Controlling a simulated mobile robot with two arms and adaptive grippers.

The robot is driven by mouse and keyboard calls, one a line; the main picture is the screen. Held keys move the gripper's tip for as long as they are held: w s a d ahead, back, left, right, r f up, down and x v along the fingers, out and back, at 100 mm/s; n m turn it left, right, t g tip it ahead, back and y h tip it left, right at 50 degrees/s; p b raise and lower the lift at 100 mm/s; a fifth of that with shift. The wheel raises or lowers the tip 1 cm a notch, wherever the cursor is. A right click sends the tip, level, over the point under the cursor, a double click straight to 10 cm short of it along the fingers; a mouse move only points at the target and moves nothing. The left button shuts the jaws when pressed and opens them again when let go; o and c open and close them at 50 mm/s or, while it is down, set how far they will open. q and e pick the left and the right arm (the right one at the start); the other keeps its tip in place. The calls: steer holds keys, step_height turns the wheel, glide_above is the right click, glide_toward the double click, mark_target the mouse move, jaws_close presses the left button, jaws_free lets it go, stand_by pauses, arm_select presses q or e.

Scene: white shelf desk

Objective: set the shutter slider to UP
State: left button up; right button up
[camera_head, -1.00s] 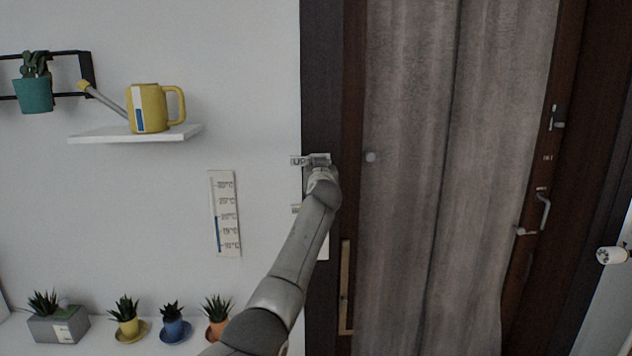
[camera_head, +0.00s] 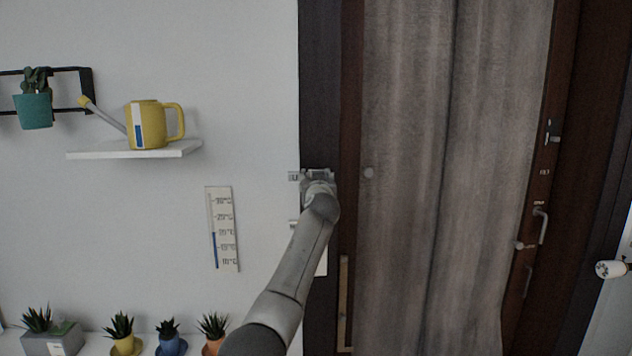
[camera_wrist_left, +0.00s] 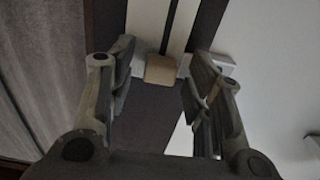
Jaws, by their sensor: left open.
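The shutter slider shows in the left wrist view as a tan block-shaped knob (camera_wrist_left: 161,68) on a pale track with a dark slot (camera_wrist_left: 174,25). My left gripper (camera_wrist_left: 160,62) is open, with one finger on each side of the knob; I see no clear contact. In the head view my left gripper (camera_head: 318,175) is at the dark door frame, level with the small upper label (camera_head: 293,176), which read UP earlier. The gripper and arm hide the knob and most of the pale slider panel (camera_head: 322,262) there. My right gripper is not in view.
A grey curtain (camera_head: 430,180) hangs right of the frame. A thermometer strip (camera_head: 221,229) is on the wall at left. A shelf (camera_head: 130,151) holds a yellow watering can (camera_head: 147,125). Several potted plants stand below. A wooden bar (camera_head: 344,300) is below the gripper.

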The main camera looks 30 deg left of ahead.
arm_select(q)
steer(key=shift+f, duration=0.1)
steer(key=v, duration=1.2)
stand_by(0.4)
